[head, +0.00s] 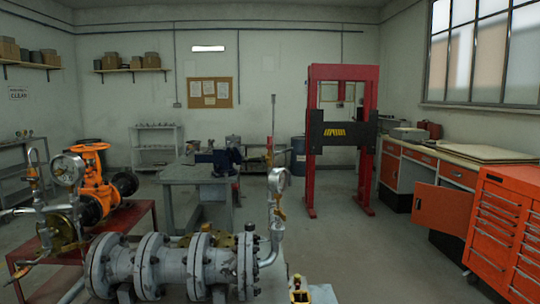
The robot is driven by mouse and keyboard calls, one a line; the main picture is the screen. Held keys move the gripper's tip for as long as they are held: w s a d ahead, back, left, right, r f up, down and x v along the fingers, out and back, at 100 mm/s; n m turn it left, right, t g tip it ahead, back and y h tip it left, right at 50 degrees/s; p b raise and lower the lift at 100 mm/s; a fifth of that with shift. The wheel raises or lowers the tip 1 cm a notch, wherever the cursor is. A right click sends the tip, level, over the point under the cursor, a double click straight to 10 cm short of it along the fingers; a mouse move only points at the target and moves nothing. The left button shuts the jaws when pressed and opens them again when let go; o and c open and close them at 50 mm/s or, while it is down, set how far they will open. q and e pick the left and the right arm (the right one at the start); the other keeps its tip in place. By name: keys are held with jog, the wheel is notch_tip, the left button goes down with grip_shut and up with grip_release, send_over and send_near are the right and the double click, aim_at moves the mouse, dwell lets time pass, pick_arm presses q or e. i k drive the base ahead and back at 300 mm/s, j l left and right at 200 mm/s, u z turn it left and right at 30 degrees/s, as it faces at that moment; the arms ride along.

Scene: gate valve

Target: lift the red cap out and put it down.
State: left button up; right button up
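I cannot make out a red cap in the head view. An orange gate valve (92,165) with dark flanged ends stands on a red table (140,227) at the left. A grey flanged pipe assembly (172,264) lies across the lower left foreground. A small yellow piece (299,291) with a dark middle shows at the bottom edge, cut off by the frame; I cannot tell what it is. Neither of my grippers shows in this view.
Pressure gauges (67,170) stand up at the foreground pipework. A grey workbench (192,178) is behind it, and a red press frame (313,150) farther back. An orange drawer cabinet (505,232) and an open orange door (441,207) are at right. The floor (380,262) between is clear.

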aim_at(269, 146)
jog(key=i+l+z, duration=0.25)
jog(key=l+z, duration=0.2)
jog(key=l, duration=0.25)
jog(key=i+l+z, duration=0.55)
jog(key=i+l, duration=0.15)
jog(key=i+l+z, duration=0.35)
jog(key=i, duration=0.2)
jog(key=i+u, duration=0.7)
jog(key=i+l+u, duration=0.15)
jog(key=u, duration=0.2)
jog(key=i+u, duration=0.2)
jog(key=u, duration=0.2)
jog(key=i+u, duration=0.2)
jog(key=u, duration=0.25)
jog(key=i+l+u, duration=0.2)
jog(key=u, duration=0.2)
jog(key=i+l+u, duration=0.15)
jog(key=u, duration=0.25)
jog(key=i+l+u, duration=0.15)
jog(key=l+u, duration=0.15)
jog(key=u, duration=0.15)
